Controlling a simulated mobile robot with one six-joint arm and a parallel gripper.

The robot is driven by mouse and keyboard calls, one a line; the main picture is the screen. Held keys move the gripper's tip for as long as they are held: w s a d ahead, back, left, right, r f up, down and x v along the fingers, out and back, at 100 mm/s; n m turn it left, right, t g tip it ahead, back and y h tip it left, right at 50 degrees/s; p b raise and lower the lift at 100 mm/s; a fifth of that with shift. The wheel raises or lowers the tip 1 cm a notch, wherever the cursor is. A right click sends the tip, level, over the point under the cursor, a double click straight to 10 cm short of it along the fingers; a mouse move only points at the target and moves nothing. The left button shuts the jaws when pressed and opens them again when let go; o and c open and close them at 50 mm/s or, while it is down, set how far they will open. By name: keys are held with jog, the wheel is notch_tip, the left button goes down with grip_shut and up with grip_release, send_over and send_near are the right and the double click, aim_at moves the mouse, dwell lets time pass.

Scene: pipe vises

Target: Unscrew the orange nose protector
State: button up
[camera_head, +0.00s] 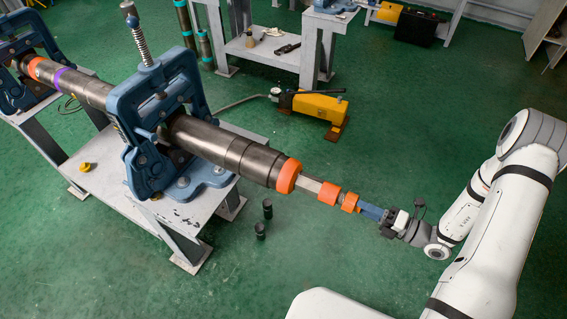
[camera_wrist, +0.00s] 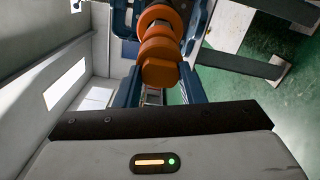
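A long dark pipe (camera_head: 230,150) lies clamped in a blue vise (camera_head: 165,120). An orange collar (camera_head: 289,176) rings its right end, and a slim pale rod (camera_head: 309,184) sticks out. The rod carries an orange ring (camera_head: 329,193) and, at its tip, the orange nose protector (camera_head: 349,202). In the wrist view the nose protector (camera_wrist: 161,62) points at my gripper (camera_wrist: 161,82). The blue fingers of my gripper (camera_head: 368,212) lie on either side of its end, in line with the rod. Whether both fingers press on it cannot be told.
A grey bench (camera_head: 110,190) carries the vise; a small yellow part (camera_head: 85,167) lies on it. A yellow pump (camera_head: 320,107) stands on the floor behind. Two dark cylinders (camera_head: 267,208) stand below the pipe. The green floor in front is clear.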

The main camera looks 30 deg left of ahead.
jog(key=c, duration=0.5)
jog(key=shift+f+n+b, duration=0.2)
jog(key=shift+n+b, duration=0.3)
jog(key=shift+b, duration=0.05)
grip_shut()
jog(key=shift+r+n+g+b, duration=0.1)
jog(key=shift+n+g+b, duration=0.2)
jog(key=shift+n+b, duration=5.75)
jog(key=shift+n+p, duration=0.85)
jog(key=shift+p, duration=0.05)
